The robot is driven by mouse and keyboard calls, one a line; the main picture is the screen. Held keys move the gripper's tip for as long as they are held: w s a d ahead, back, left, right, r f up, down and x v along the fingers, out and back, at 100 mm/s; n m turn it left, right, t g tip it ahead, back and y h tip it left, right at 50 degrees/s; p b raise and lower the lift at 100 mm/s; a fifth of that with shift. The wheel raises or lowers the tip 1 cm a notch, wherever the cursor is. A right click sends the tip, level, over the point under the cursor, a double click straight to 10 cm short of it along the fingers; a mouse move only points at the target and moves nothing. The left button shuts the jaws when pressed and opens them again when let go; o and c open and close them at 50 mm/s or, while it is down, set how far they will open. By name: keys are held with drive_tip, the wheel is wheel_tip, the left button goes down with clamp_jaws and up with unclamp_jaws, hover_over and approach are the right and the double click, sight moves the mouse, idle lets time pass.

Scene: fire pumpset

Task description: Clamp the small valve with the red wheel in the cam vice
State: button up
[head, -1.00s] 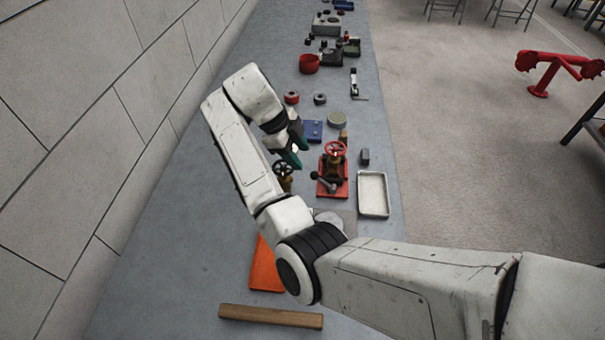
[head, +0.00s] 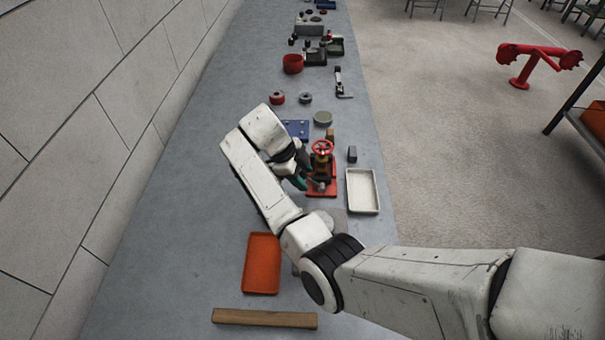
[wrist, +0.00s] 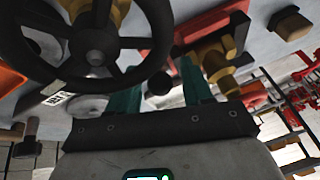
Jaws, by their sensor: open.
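The small brass valve with the red wheel (head: 322,149) stands upright at the red-based cam vice (head: 324,192). In the wrist view its brass body (wrist: 212,58) shows beside my right finger, in front of the red vice base. A black ball knob (wrist: 158,83) shows between my fingers, seemingly the vice lever's. My gripper (head: 299,180) is open, with teal fingers, low at the vice's left side. It also shows in the wrist view (wrist: 160,95). A valve with a dark wheel (wrist: 95,42) is very close to the wrist camera. Whether the vice grips the red-wheeled valve I cannot tell.
A cream tray (head: 363,191) stands right of the vice, with a small dark block (head: 352,154) behind it. An orange tray (head: 262,264) and wooden bar (head: 264,318) lie in front. A blue plate (head: 296,129) and round parts lie beyond. The wall bounds the left.

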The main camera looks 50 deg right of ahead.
clamp_jaws()
idle(0.3)
